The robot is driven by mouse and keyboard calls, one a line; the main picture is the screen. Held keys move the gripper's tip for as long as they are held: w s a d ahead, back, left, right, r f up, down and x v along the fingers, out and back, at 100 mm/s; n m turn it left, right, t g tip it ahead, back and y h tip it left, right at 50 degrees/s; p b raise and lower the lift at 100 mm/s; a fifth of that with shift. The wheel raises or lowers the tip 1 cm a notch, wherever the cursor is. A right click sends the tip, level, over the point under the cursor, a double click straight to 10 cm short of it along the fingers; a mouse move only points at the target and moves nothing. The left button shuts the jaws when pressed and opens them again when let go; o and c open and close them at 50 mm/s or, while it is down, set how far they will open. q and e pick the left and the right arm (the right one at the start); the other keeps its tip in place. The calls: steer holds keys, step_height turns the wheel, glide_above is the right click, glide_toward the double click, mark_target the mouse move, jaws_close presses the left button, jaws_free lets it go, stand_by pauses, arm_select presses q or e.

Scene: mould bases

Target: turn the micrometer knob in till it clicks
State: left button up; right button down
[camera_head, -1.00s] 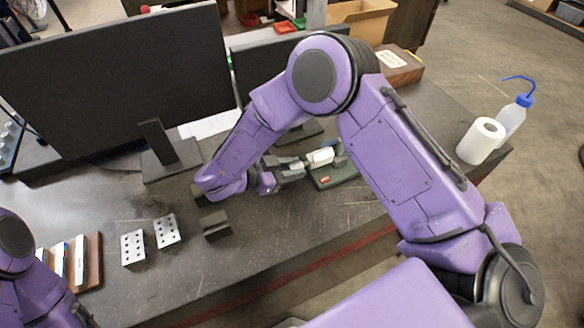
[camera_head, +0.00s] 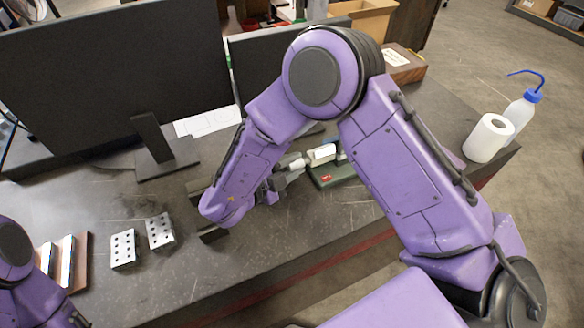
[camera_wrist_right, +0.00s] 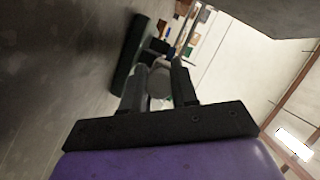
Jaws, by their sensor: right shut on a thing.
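The micrometer (camera_head: 322,153), pale with a blue patch, lies along its dark green stand (camera_head: 334,174) on the bench. My right gripper (camera_head: 291,168) reaches it from the left, at its knob end. In the right wrist view my two dark fingers (camera_wrist_right: 159,88) are shut on the round grey knob (camera_wrist_right: 158,82). The stand also shows there as a dark upright slab (camera_wrist_right: 130,55). The knob's graduations are too small to read. My left arm shows at the lower left of the head view, but its gripper does not.
Two white perforated blocks (camera_head: 160,231) stand left on the bench, near a wooden rack (camera_head: 80,270). A dark block (camera_head: 209,232) is partly behind my right forearm. Monitors (camera_head: 110,75) line the back. A paper roll (camera_head: 487,138) and wash bottle (camera_head: 520,112) stand at right.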

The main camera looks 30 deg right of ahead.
mark_target(289, 168)
steer(key=shift+m, duration=0.4)
steer(key=shift+b, duration=0.3)
steer(key=c, duration=0.9)
jaws_free()
steer(key=shift+d, duration=0.1)
steer(key=shift+o, duration=0.2)
steer(key=shift+a, duration=0.3)
steer(key=b+v, duration=0.2)
steer(key=v, duration=0.4)
steer(key=shift+s+f, duration=0.1)
steer(key=shift+f, duration=0.1)
steer(key=shift+s+a+r+b, duration=0.15)
steer(key=shift+a+b, duration=0.15)
steer(key=shift+a, duration=0.2)
